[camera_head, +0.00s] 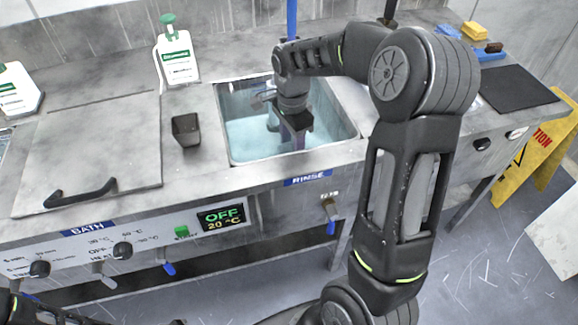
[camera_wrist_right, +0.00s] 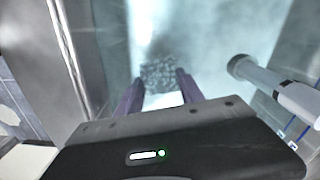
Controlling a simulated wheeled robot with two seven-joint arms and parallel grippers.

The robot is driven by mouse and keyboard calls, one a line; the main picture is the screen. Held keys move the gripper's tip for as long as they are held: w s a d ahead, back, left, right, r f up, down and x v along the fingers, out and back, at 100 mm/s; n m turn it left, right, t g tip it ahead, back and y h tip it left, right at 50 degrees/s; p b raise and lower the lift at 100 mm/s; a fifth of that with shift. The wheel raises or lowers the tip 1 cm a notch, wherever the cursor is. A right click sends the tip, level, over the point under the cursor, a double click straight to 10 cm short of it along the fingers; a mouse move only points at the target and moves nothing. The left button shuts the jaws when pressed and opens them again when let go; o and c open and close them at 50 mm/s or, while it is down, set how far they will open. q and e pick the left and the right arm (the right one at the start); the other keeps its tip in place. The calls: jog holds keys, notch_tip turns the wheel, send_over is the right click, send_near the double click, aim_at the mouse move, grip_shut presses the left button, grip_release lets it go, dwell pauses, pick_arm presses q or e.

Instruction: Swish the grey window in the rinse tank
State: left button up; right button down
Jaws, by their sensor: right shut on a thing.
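The rinse tank (camera_head: 345,118) is a steel basin of pale blue liquid, with a blue RINSE label on its front. My right gripper (camera_head: 299,143) reaches down into it, fingers pointing at the liquid. In the right wrist view my right gripper (camera_wrist_right: 160,82) has its two purple fingers shut on a small grey speckled piece, the grey window (camera_wrist_right: 158,72). Pale, misty liquid surrounds it, and its far edge is blurred. In the head view the window is hidden by the gripper and wrist. My left gripper is out of view.
Left of the tank are a small dark cup (camera_head: 186,130), a lidded bath (camera_head: 95,150) with a black handle and a green-labelled bottle (camera_head: 177,60). A black mat (camera_head: 515,88) lies to the right. A pale cylinder (camera_wrist_right: 275,82) stands close to the right finger in the wrist view.

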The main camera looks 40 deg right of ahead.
jog(key=shift+r, duration=0.1)
notch_tip(320, 180, up, 12)
jog(key=p, duration=0.9)
jog(key=shift+p, duration=0.3)
jog(key=shift+r, duration=0.1)
dwell(1.1)
